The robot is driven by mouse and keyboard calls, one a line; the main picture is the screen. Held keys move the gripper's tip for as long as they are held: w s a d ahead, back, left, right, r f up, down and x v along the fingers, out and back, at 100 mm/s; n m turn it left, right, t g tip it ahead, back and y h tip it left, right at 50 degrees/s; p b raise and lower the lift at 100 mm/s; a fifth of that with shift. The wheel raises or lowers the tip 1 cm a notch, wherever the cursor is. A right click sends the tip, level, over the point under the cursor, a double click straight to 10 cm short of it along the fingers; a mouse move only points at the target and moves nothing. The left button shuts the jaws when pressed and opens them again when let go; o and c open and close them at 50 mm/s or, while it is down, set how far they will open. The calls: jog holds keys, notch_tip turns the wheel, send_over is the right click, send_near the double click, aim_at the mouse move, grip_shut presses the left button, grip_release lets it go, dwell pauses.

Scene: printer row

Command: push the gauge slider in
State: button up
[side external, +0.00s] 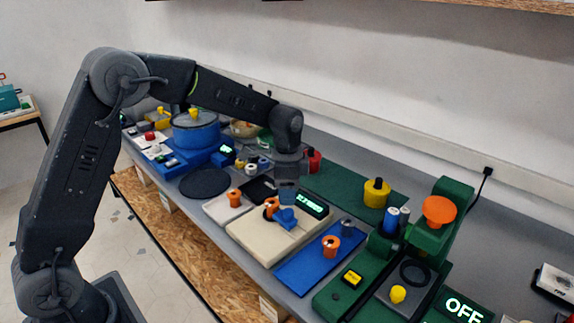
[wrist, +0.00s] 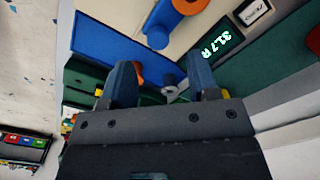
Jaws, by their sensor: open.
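The gauge is a beige block (side external: 262,243) with a green-lit display (side external: 313,204), an orange round part (side external: 270,208) and a blue sliding part (side external: 287,220) on top. In the wrist view, its display (wrist: 217,43) shows green digits, with the blue part (wrist: 158,26) and orange part (wrist: 189,5) near the top edge. My gripper (side external: 287,196) hangs over the gauge, just above the blue part. In the wrist view my gripper (wrist: 162,80) has its two blue fingers apart, with nothing held between them. I cannot tell whether a finger touches the slider.
A blue mat (side external: 300,274) with an orange spool (side external: 331,246) and a grey piece (side external: 347,227) lies right of the gauge. A green machine (side external: 441,200) and yellow spool (side external: 376,193) stand further right. A black disc (side external: 205,183) and blue pot (side external: 195,135) are left.

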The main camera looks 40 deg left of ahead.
aim_at(287, 210)
notch_tip(287, 210, up, 8)
jog(key=shift+r, duration=0.1)
dwell(0.4)
jog(key=s+r+n+t, duration=0.3)
jog(key=s+r+n, duration=0.3)
jog(key=s, duration=0.9)
jog(key=s+f+n+t, duration=0.1)
jog(key=s+n+t, duration=0.1)
jog(key=s, duration=1)
jog(key=shift+d+f+n+t, duration=0.3)
jog(key=shift+d+f+n, duration=0.05)
jog(key=shift+d+n, duration=0.15)
